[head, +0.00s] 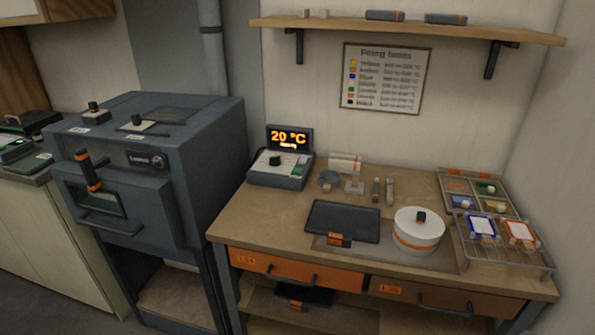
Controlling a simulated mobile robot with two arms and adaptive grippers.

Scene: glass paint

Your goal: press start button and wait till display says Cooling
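A controller box (262,178) stands at the back left of the wooden table, with a dark knob on its sloped top. Its display (290,139) glows orange and reads "20 °C". A small lighter line under the number is too blurred to read. I cannot make out which part of the controller is the start button. The dark grey kiln (215,150) stands left of the table, its front door closed, with a handle and a small window. Neither of my grippers is in view.
On the table (395,180) are a black tray (342,220), a white round lidded pot (419,232), a wire rack (505,262) with two framed pieces, and a compartment tray (474,179). A firing chart (387,79) hangs on the wall below a shelf (400,28).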

